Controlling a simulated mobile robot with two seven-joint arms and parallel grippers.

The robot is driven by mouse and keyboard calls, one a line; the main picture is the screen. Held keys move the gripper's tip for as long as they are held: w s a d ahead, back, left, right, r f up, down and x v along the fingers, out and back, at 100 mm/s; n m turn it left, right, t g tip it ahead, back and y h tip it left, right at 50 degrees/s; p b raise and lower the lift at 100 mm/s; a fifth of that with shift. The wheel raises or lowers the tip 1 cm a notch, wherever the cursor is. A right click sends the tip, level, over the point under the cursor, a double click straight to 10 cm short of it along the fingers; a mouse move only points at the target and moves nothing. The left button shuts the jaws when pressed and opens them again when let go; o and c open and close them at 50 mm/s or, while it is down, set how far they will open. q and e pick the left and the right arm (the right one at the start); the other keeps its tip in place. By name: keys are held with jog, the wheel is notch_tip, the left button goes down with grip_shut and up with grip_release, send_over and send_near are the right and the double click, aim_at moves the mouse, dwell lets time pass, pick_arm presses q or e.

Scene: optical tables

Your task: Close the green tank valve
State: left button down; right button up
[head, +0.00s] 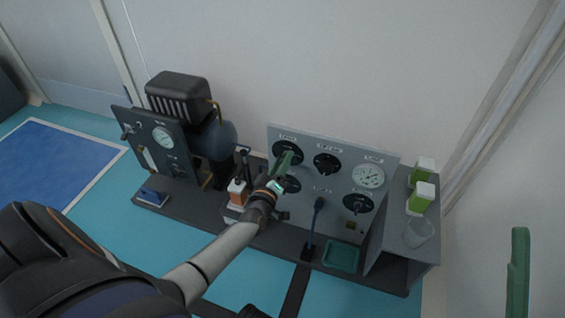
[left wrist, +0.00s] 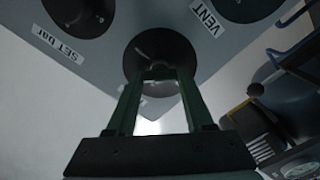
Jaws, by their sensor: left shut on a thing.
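The tank valve appears to be the dark round knob (head: 283,150) at the upper left of the grey panel (head: 345,180); its own label is too small to read. In the left wrist view the knob (left wrist: 160,50) is at the ends of my green fingers. My left gripper (head: 289,160) is shut on the knob's handle, and its fingertips (left wrist: 158,72) hide part of it. No green shows on the knob itself. At the right edge of the head view, a green finger of my right gripper (head: 518,272) shows; its jaw opening is not visible.
The SET bar knob (head: 327,164) is beside the held knob, and the VENT knob (left wrist: 245,8) is also close. A gauge (head: 369,176) and another knob (head: 357,204) are further right. A compressor (head: 180,95) stands left. A green tray (head: 341,257) lies below the panel.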

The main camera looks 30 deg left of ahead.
pick_arm(q)
jog(key=shift+f+n+b, duration=0.2)
jog(key=shift+n+b, duration=0.45)
jog(key=shift+n, duration=3.55)
jog(key=shift+c, duration=1.4)
grip_release()
jog(key=p+v, duration=0.4)
jog(key=v, duration=0.8)
jog(key=shift+s, duration=0.35)
